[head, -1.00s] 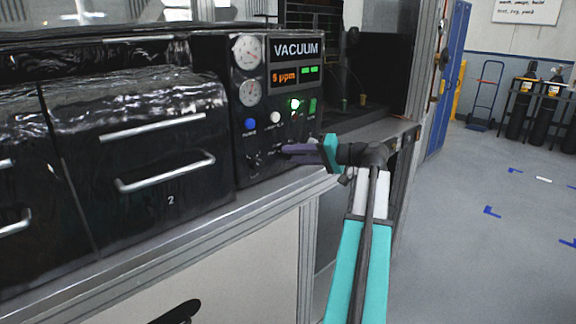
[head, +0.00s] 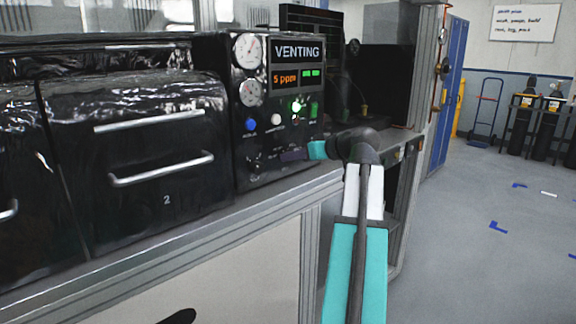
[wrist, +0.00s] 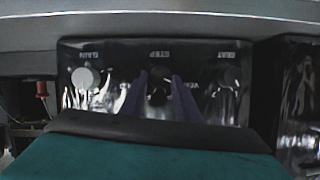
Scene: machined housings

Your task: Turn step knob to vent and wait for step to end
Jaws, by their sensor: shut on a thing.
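The black control panel (head: 235,130) carries a display (head: 297,50) that reads VENTING. Below it, an orange readout (head: 284,79) shows 5 ppm. My gripper (head: 282,157) reaches the lower part of the panel from the right. In the wrist view, the purple fingers of my gripper (wrist: 160,98) are shut on the dark step knob (wrist: 159,85), one on each side. The knob's exact pointer position is too dark and small to read. In the head view my fingers hide the knob.
A narrow counter edge (head: 285,190) runs below. Open floor lies right.

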